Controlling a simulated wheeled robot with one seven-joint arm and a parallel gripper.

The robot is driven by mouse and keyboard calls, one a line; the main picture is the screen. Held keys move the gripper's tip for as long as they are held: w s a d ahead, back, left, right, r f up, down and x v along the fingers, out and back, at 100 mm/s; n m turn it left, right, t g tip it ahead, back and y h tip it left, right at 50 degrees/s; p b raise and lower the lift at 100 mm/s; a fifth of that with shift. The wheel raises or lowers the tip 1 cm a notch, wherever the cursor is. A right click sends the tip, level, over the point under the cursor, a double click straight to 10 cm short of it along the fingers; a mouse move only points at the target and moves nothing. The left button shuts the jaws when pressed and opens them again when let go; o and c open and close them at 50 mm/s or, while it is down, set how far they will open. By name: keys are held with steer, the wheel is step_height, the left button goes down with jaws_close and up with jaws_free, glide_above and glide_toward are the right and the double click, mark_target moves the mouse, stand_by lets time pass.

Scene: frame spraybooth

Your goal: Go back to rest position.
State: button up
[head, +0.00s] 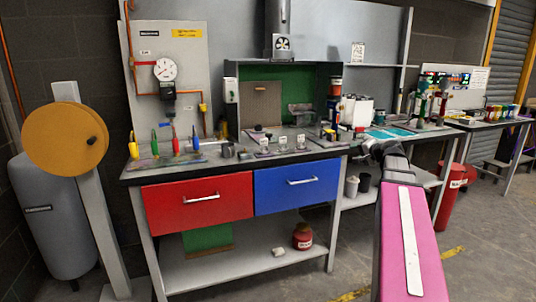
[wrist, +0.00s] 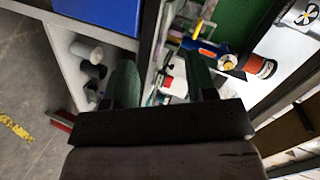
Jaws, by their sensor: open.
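My gripper (wrist: 162,72) shows in the wrist view with its two dark green fingers spread apart, and nothing is held between them. In the head view my gripper (head: 368,148) is a small dark shape at the far end of my pink arm, in front of the right end of the workbench (head: 128,172). The fingertips are too small there to make out. In the wrist view a white and red container and other small items lie beyond the gap between the fingers. I cannot tell how far they are from the fingers.
The bench has a red drawer (head: 198,203) and a blue drawer (head: 297,186), both shut. A green-backed booth (head: 262,78) stands on top. A red cylinder (head: 450,200) stands on the floor at right. The floor in front of the bench is clear.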

steer(key=s+a+f+n+g, duration=0.1)
steer(key=s+a+f+g, duration=0.1)
steer(key=a+f, duration=0.35)
steer(key=s+a+f+n+g, duration=0.1)
steer(key=s+a+f+g, duration=0.15)
steer(key=f, duration=0.55)
steer(key=s+a+f+n+g+h, duration=0.3)
steer(key=s+a+f+g, duration=0.1)
steer(key=s+f, duration=0.5)
steer(key=s+a+f+n+g+h, duration=0.3)
steer(key=s+a+f, duration=0.3)
steer(key=s+f, duration=0.4)
step_height(320, 180, down, 4)
steer(key=shift+a+f+g+h, duration=0.15)
steer(key=shift+a+g+h, duration=0.15)
steer(key=shift+g, duration=0.35)
